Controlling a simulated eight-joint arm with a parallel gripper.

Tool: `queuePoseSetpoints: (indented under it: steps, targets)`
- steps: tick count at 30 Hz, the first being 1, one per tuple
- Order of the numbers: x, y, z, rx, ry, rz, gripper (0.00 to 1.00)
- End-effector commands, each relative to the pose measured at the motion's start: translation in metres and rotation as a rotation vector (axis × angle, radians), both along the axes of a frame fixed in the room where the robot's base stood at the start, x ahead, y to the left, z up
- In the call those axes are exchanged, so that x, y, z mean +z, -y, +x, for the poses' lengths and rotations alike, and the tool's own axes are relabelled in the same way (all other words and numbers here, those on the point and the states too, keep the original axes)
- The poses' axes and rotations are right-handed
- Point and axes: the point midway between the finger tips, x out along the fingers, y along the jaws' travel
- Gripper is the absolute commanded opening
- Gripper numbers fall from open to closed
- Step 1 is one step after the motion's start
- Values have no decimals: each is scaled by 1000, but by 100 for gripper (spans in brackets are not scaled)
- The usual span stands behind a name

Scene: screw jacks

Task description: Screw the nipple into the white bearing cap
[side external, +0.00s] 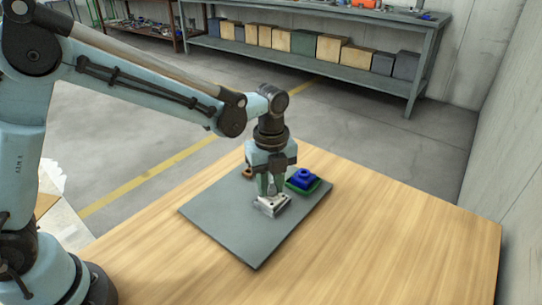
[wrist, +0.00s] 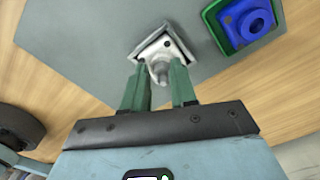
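The white bearing cap (side external: 271,206) is a squarish pale block on the grey mat, under my gripper. It also shows in the wrist view (wrist: 172,44), with dark holes in its corners. The nipple (wrist: 159,72) is a small grey tapered piece over the middle of the cap. My gripper (side external: 271,190) points straight down above the cap. Its two green fingers show in the wrist view (wrist: 159,78), one on each side of the nipple, seemingly touching it. The nipple's lower end meets the cap area; how deep it sits I cannot tell.
A blue bearing block (side external: 303,179) on a green base (wrist: 213,27) stands close beside the cap, to its right. A small brown-orange thing (side external: 247,172) lies behind my gripper. The grey mat (side external: 240,228) is otherwise clear, on a wooden table (side external: 390,240).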

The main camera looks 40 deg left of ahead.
Motion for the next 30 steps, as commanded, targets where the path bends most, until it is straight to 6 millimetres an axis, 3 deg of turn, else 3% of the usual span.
queuePoseSetpoints:
  steps: [7, 21, 30]
  targets:
    - [11, 3, 3, -2, 14, -8, 48]
    - [95, 1, 1, 0, 3, -1, 48]
    - [120, 0, 1, 7, 3, -1, 48]
